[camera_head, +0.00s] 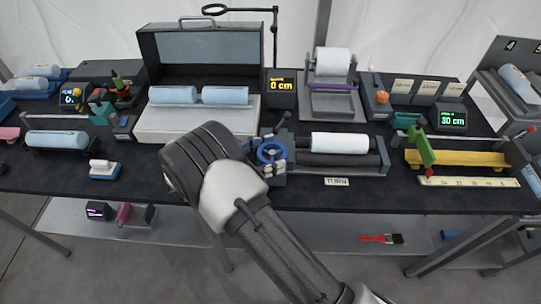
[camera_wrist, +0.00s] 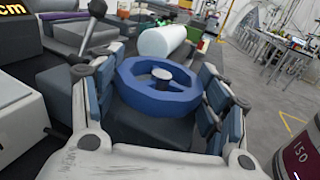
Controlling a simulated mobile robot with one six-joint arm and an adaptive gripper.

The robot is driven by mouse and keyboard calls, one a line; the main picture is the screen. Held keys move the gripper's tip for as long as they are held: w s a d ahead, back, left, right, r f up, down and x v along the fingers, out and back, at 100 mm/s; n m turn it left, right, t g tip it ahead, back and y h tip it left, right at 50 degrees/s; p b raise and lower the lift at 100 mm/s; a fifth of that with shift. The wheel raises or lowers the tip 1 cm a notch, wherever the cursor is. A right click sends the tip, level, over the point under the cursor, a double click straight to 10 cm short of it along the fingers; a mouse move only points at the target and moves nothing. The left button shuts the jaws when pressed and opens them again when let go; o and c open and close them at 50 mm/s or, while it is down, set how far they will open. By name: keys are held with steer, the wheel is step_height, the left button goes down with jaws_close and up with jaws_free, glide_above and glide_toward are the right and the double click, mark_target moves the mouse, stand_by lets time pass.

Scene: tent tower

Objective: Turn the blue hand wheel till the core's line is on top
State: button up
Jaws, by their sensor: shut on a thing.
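The blue hand wheel (camera_head: 270,151) stands at the left end of the roller stand (camera_head: 345,162), at the middle front of the table. In the wrist view the wheel (camera_wrist: 150,98) lies between the two fingers of my gripper (camera_wrist: 155,84), which is shut on its rim. The white core (camera_head: 340,142) lies level on the dark rollers, to the right of the wheel. It also shows in the wrist view (camera_wrist: 163,41), beyond the wheel. I make out no line on the core in either view.
A lever with a dark knob (camera_wrist: 97,8) rises close to my left finger. An open grey case (camera_head: 205,122) with two light-blue rolls is behind left, and a display (camera_head: 281,86) reading 0 cm is behind the wheel. A yellow beam (camera_head: 458,159) lies to the right.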

mark_target(271, 152)
stand_by(0.4)
steer(key=o, duration=1.1)
step_height(271, 152, up, 10)
